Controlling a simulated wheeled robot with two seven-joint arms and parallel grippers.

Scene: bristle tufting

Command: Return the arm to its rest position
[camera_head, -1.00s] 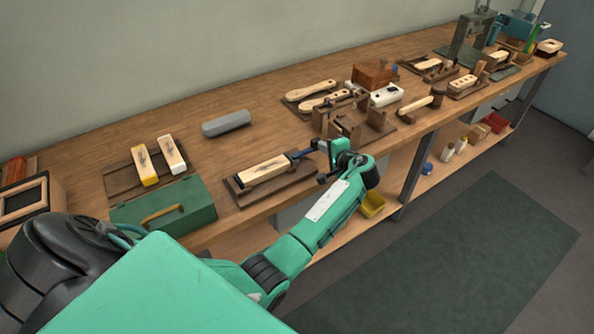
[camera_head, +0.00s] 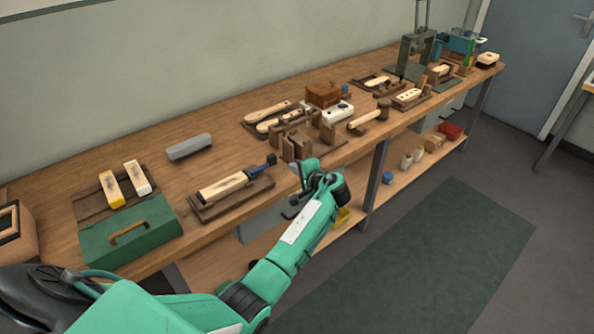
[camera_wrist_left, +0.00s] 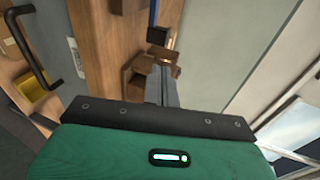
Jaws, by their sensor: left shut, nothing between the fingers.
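My left gripper (camera_head: 293,207) is in front of the workbench's front edge, at the end of my green left arm. Its fingers are shut with nothing between them, and they also show at the middle of the left wrist view (camera_wrist_left: 163,85). My right gripper does not show.
The long wooden bench (camera_head: 160,160) carries a green toolbox (camera_head: 131,232), a grey block (camera_head: 189,146), wooden fixtures (camera_head: 290,146) and brush blanks. A lower shelf (camera_head: 407,174) holds bottles and a yellow bin (camera_head: 342,216). The floor by the green mat (camera_head: 420,250) is clear.

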